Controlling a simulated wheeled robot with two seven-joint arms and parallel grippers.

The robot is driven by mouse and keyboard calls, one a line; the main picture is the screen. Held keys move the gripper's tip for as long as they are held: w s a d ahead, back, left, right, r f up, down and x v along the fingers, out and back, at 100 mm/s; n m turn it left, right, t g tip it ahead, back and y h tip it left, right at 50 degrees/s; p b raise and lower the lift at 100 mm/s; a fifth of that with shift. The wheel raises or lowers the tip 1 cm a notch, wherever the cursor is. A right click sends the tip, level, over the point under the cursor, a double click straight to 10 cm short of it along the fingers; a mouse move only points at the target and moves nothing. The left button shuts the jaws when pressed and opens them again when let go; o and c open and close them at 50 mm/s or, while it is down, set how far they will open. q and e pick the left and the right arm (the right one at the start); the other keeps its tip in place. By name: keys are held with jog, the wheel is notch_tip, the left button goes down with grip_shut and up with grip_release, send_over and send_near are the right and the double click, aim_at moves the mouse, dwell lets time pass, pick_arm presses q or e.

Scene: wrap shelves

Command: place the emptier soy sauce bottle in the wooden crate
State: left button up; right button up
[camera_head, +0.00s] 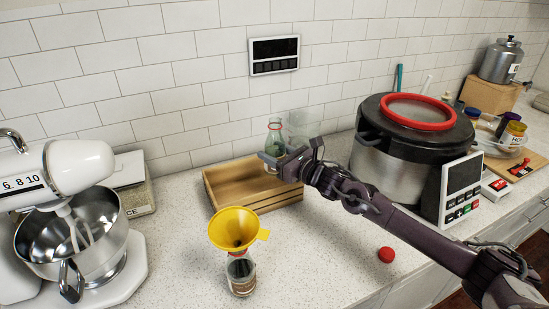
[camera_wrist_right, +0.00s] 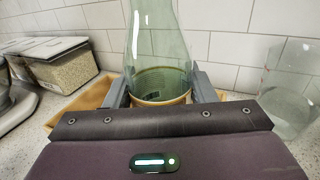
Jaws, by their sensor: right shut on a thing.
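The wooden crate (camera_head: 222,190) sits on the counter near the wall, and its wooden edge (camera_wrist_right: 92,98) shows in the right wrist view. My right gripper (camera_head: 292,163) is shut on a clear, greenish glass bottle (camera_head: 274,137), held upright at the crate's right back part. In the right wrist view the bottle (camera_wrist_right: 158,45) stands between the fingers and looks almost empty, with a tan label low down. I cannot tell whether its base touches the crate floor. Another bottle (camera_head: 241,274), with dark liquid, stands in front of the crate under a yellow funnel (camera_head: 235,228). My left gripper is out of view.
A stand mixer (camera_head: 75,165) is at the left, with a grain container (camera_head: 137,192) behind it. A clear glass vessel (camera_wrist_right: 291,85) stands right of the held bottle. A large cooker (camera_head: 400,163) and a red ball (camera_head: 386,255) are right.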

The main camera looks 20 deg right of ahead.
notch_tip(320, 180, down, 2)
jog(key=shift+f, duration=0.15)
jog(key=shift+f+b, duration=0.7)
